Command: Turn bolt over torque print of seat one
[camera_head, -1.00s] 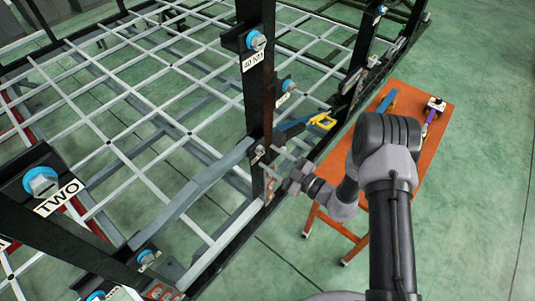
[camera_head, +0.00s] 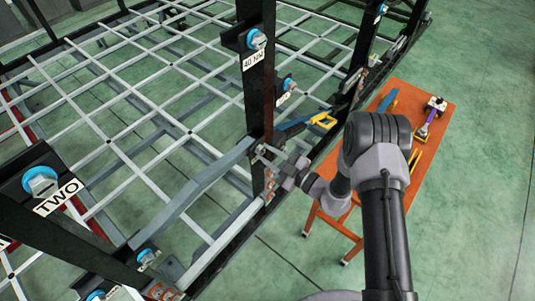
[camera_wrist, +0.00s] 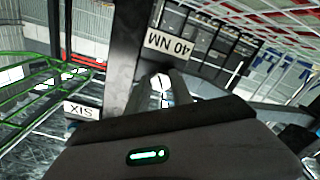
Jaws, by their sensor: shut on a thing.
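In the wrist view, the two fingers of my gripper (camera_wrist: 160,92) are closed around a pale bolt head (camera_wrist: 160,80). A print reading "40 NM" (camera_wrist: 170,46) appears upside down on the dark post just beyond it. In the head view, my gripper (camera_head: 269,158) is at the side of the middle black post (camera_head: 257,105), and the bolt in it is too small to make out. No print reading "ONE" is readable.
A print "TWO" (camera_head: 59,198) and a blue-washered bolt (camera_head: 40,181) are at lower left. A print "SIX" (camera_wrist: 83,110) shows upside down in the wrist view. An orange table (camera_head: 437,125) with tools stands behind my arm. A yellow-handled tool (camera_head: 322,119) is near the post.

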